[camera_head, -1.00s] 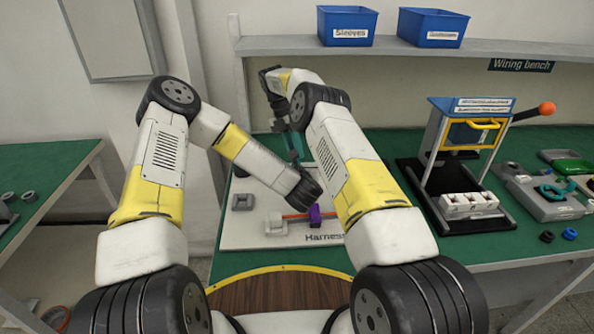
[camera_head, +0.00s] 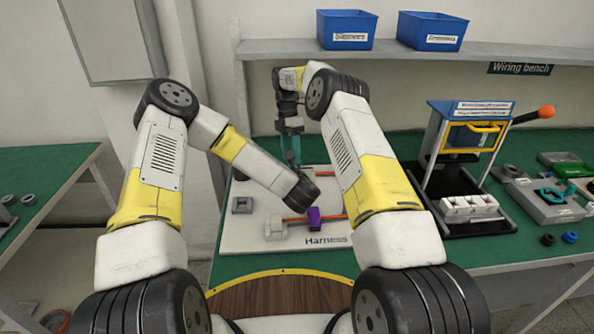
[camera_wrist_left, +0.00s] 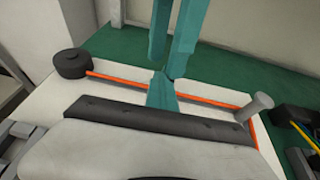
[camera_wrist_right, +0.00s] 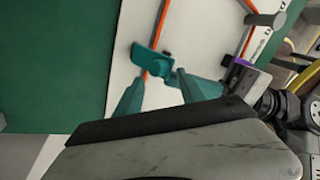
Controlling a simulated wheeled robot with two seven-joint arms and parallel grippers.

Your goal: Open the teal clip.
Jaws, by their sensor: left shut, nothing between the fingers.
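The teal clip (camera_wrist_right: 150,60) sits on the orange cable in the right wrist view. Its flat plate shows, but I cannot tell whether it is open. My right gripper (camera_wrist_right: 160,77) is open, its teal fingers apart just short of the clip. In the head view my right gripper (camera_head: 291,160) hangs down over the back of the board, fingers low. My left gripper (camera_wrist_left: 163,82) is shut and empty by the cable, close below the right gripper's fingers (camera_wrist_left: 172,68). In the head view the left wrist hides the left fingers and the clip.
The white harness board (camera_head: 240,236) carries a purple clip (camera_head: 313,217), a grey holder (camera_head: 275,226) and the orange cable (camera_wrist_left: 205,98). A round black part (camera_wrist_left: 70,63) and a grey post (camera_wrist_left: 255,104) flank the cable. A blue press (camera_head: 468,112) stands right.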

